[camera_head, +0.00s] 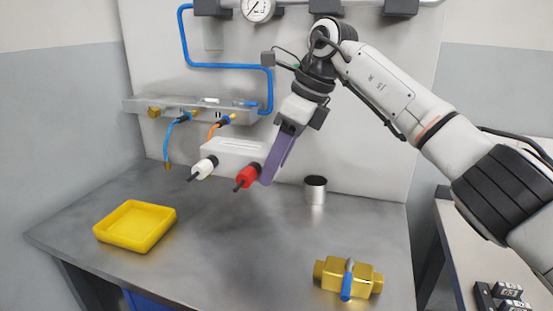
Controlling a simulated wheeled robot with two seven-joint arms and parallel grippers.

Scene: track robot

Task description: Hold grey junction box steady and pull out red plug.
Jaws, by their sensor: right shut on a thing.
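The junction box (232,150) is a pale grey-white block at the back of the bench, against the wall panel. The red plug (248,176) sits at the right part of its front, with a dark tip pointing toward me. A white plug (204,167) sits at the left part of its front. My right gripper (266,178) has purple fingers that reach down to the red plug's right side and are shut on it. Part of the box is hidden behind the fingers. I cannot tell whether the red plug is still seated in the box. My left gripper does not show.
A yellow tray (135,226) lies at the left of the bench. A metal cup (315,190) stands right of the box. A brass valve with a blue handle (347,278) lies at the front right. Hoses and a manifold (195,107) are on the wall. The bench middle is clear.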

